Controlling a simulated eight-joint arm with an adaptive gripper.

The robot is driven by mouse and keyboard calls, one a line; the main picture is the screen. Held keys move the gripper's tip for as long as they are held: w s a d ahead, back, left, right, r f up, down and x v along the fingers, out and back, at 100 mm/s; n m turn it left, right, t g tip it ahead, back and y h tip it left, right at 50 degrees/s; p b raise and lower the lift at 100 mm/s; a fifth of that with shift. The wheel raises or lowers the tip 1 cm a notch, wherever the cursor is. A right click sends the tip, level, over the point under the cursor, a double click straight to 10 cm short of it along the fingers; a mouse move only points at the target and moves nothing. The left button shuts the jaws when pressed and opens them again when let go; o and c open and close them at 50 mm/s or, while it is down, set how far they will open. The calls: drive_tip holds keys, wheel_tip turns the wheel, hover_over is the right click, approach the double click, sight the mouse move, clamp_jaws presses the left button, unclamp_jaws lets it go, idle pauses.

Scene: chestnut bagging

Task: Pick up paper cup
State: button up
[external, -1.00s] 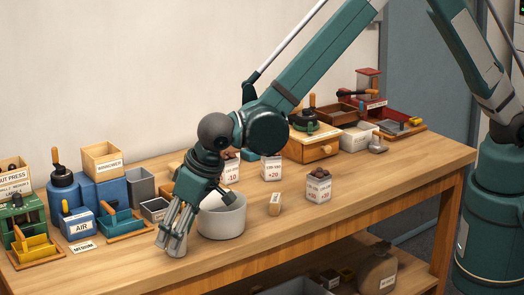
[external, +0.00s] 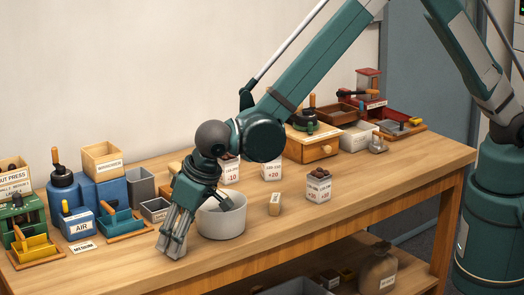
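My gripper (external: 175,242) points down at the front left of the wooden table, just left of a white round tub (external: 222,217). Its silver fingers are close to the tabletop. I cannot tell whether they are open or shut, or whether a cup is between them. Three white paper containers with printed labels may be the cups. One marked +20 (external: 271,170) stands at the back middle. One marked -10 (external: 229,172) is partly hidden behind my arm. One on the right (external: 319,189) holds brown chestnuts.
A small labelled block (external: 275,204) stands right of the tub. Blue, green and yellow equipment with an AIR box (external: 79,226) crowds the left. A wooden drawer box (external: 311,143) and red trays stand at the back right. The front right tabletop is clear.

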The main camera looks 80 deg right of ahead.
idle(0.4)
drive_tip(key=shift+r+p, duration=0.3)
drive_tip(key=shift+r, duration=4.7)
